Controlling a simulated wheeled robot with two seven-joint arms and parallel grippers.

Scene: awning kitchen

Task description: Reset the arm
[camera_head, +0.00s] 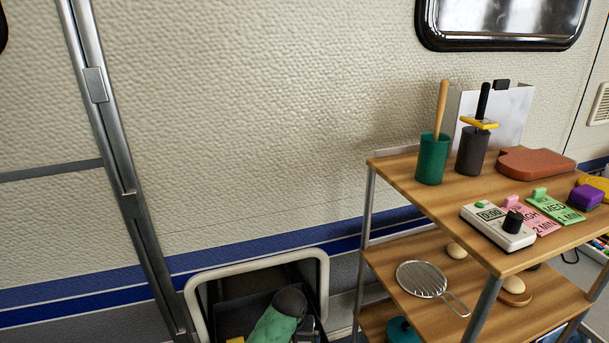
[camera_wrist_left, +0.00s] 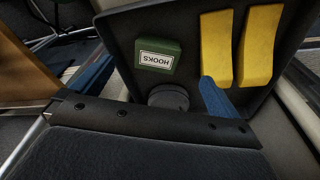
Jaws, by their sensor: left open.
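My left gripper (camera_wrist_left: 157,78) shows in the left wrist view with its two blue fingers spread apart, open and with nothing between them that I can see held. Beyond the fingers is a dark compartment (camera_wrist_left: 125,20) holding a green box labelled HOOKS (camera_wrist_left: 158,56) and two yellow pieces (camera_wrist_left: 238,48). A round dark grey thing (camera_wrist_left: 168,97) sits just past the gripper body, partly hidden. In the head view an open hatch with a pale frame (camera_head: 324,275) is low in the wall. A green shape with a dark rounded end (camera_head: 280,318) is in front of it; I cannot tell what it is.
A wooden shelf cart (camera_head: 400,178) stands at the right, carrying a green cup (camera_head: 433,160), a dark holder (camera_head: 472,152), a timer (camera_head: 497,228) and cards. A strainer (camera_head: 422,279) lies on its middle shelf. A metal post (camera_head: 125,180) rises at the left.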

